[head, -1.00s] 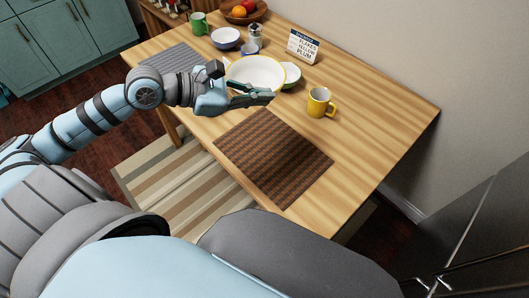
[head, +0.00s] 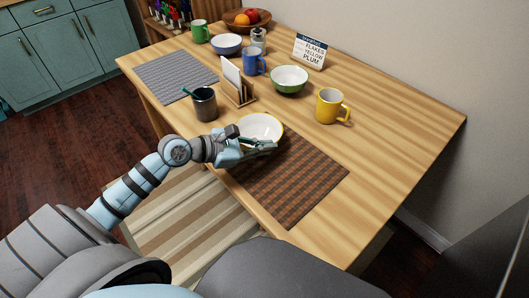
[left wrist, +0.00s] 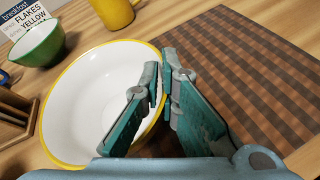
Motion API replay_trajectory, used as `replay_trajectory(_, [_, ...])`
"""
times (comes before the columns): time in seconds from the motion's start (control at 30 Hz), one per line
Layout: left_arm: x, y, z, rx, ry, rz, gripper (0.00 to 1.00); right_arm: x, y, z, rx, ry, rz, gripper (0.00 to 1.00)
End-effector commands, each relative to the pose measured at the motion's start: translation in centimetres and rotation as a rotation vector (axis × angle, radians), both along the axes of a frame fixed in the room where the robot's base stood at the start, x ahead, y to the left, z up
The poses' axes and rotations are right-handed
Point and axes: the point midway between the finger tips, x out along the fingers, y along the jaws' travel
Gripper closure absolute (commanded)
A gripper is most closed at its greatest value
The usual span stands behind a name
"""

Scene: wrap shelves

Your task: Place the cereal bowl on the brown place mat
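A white bowl with a yellow rim (head: 262,126) is at the far left end of the brown woven place mat (head: 292,181). My left gripper (head: 266,146) is shut on the bowl's near rim. In the left wrist view, the left gripper (left wrist: 163,84) has one finger inside the white bowl (left wrist: 95,95) and one outside. The brown mat (left wrist: 235,70) lies right beside and partly behind the bowl there. Whether the bowl's base touches the mat or table is hidden. My right gripper is not in view.
A green bowl (head: 290,80), yellow mug (head: 330,106), blue mug (head: 254,62) and menu sign (head: 309,50) stand behind. A dark cup (head: 205,104) and wooden holder (head: 238,95) stand left of the bowl. A grey mat (head: 176,76) lies farther left. The brown mat's near part is bare.

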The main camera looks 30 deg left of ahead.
Motion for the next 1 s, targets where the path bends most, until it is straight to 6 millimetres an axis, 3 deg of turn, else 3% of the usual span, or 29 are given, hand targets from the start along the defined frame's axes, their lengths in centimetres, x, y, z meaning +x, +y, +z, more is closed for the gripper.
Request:
replay_trajectory(0.3, [0.0,0.0,-0.2,-0.001,-0.001,0.001,1.0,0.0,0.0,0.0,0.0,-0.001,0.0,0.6])
replay_trajectory(0.4, [0.0,0.0,-0.2,-0.001,-0.001,0.001,0.81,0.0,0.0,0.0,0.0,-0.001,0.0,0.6])
replay_trajectory(0.47, [0.0,0.0,-0.2,0.001,-0.001,0.001,0.75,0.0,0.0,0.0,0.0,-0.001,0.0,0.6])
replay_trajectory(0.8, [0.0,0.0,0.0,0.002,-0.002,-0.001,0.75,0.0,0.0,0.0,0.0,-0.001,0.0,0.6])
replay_trajectory(1.0, [-2.2,1.7,1.6,0.006,0.006,0.0,0.75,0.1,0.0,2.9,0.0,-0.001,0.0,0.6])
